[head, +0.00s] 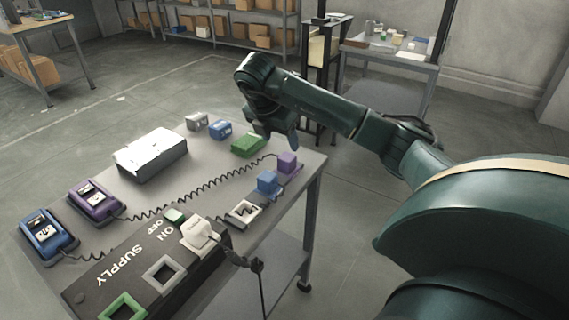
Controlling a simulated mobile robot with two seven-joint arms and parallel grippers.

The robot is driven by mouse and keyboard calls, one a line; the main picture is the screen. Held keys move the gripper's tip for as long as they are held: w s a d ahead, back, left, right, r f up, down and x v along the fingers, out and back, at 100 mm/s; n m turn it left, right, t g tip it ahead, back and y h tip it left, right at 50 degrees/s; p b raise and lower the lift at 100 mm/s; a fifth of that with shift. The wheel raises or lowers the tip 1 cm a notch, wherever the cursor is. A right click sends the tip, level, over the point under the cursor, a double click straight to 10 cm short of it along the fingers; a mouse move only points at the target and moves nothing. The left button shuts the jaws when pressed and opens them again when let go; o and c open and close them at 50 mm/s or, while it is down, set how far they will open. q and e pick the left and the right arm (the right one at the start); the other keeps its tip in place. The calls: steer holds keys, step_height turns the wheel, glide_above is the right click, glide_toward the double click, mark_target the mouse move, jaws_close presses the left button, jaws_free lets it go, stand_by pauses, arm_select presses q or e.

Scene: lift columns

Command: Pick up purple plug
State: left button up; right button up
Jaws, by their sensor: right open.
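The purple plug (287,163) stands on the grey table near its right edge, with a coiled black cord running left to the purple device (95,200). A blue plug (267,183) stands just in front of it, corded to the blue device (47,236). My right gripper (282,147) is above and behind the purple plug, pointing down, close to it. It is open and holds nothing that I can see. Its far finger is partly hidden by the wrist, and I cannot tell the exact gap to the plug. My left gripper is not in view.
The black supply box (111,261) with green and grey sockets and a white plug (199,235) fills the table's front. A green block (248,145), a blue block (220,130) and a white box (150,155) lie farther back. The table's right edge is close to the purple plug.

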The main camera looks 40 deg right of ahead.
mark_target(287, 157)
steer(key=x, duration=0.8)
steer(key=shift+w+d+f+p, duration=0.25)
steer(key=shift+w+p, duration=0.05)
steer(key=shift+p, duration=0.1)
steer(key=shift+c, duration=0.3)
steer(key=c, duration=0.9)
steer(key=shift+c, duration=0.2)
step_height(287, 157, up, 10)
steer(key=shift+b, duration=0.3)
